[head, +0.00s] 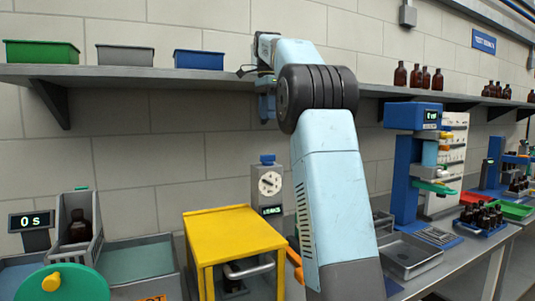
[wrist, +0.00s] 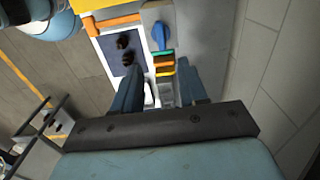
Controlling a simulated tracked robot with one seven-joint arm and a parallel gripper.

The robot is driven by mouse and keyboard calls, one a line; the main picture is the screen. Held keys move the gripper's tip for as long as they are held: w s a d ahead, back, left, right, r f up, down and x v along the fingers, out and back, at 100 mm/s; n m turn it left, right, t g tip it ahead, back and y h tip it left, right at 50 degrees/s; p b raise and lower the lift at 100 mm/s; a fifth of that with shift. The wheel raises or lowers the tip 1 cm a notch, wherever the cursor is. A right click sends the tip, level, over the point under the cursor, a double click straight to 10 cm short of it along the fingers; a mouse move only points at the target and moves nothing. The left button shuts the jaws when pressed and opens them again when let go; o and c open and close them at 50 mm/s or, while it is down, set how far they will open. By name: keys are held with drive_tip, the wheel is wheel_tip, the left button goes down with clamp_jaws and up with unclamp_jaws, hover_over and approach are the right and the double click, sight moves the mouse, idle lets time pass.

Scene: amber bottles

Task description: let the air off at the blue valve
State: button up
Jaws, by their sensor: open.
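The blue valve (head: 267,159) is a small blue cap on top of a grey post with a round dial gauge (head: 270,183) and a lit display reading "LEAKS". In the wrist view a blue handle (wrist: 159,37), which appears to be this valve, sits on a grey block beyond my fingertips. My gripper (wrist: 160,70) is open, its two blue fingers apart, with nothing held between them. In the head view my gripper (head: 266,108) is partly hidden behind my arm, above the gauge post and apart from the valve.
A shelf (head: 160,75) with bins runs behind my arm. A blue press (head: 405,150) and bottle racks stand on the right. In the wrist view, dark bottles (wrist: 124,42) lie left of the handle.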

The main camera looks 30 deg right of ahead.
sight(268, 160)
wheel_tip(268, 160, down, 14)
drive_tip(key=shift+w+d+r, duration=0.1)
drive_tip(key=shift+w+d, duration=0.05)
idle(0.7)
drive_tip(key=shift+c, duration=0.2)
clamp_jaws()
